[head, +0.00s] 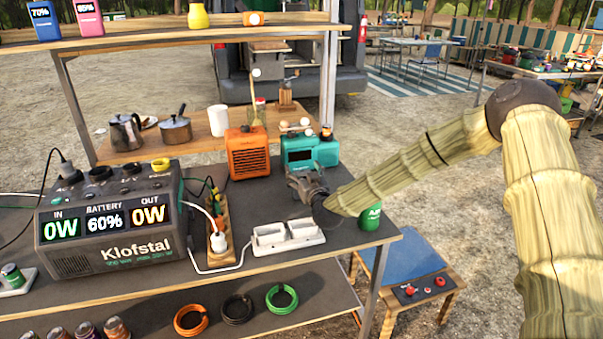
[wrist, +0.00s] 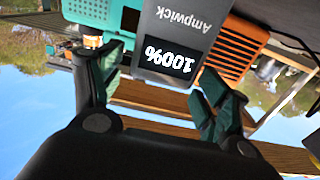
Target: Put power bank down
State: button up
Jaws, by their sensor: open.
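A dark grey power bank (wrist: 178,38) marked Ampwick and 100% shows upside down in the wrist view, as does the whole scene there. It lies ahead of and between the two fingers of my gripper (wrist: 160,88), which are spread with a gap on each side of it. In the head view my gripper (head: 304,184) is low over the dark tabletop (head: 335,250), in front of a teal device (head: 311,150). I cannot make out the grey power bank there; the gripper likely hides it.
An orange speaker (head: 249,153) stands left of the gripper. A white double-slot tray (head: 288,237) lies in front, a green can (head: 371,217) to the right. The Klofstal battery station (head: 110,220) and a power strip (head: 217,225) with cables fill the left.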

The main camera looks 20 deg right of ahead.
jog(key=s, duration=1.1)
jog(key=shift+s+d, duration=0.25)
jog(key=shift+s, duration=0.1)
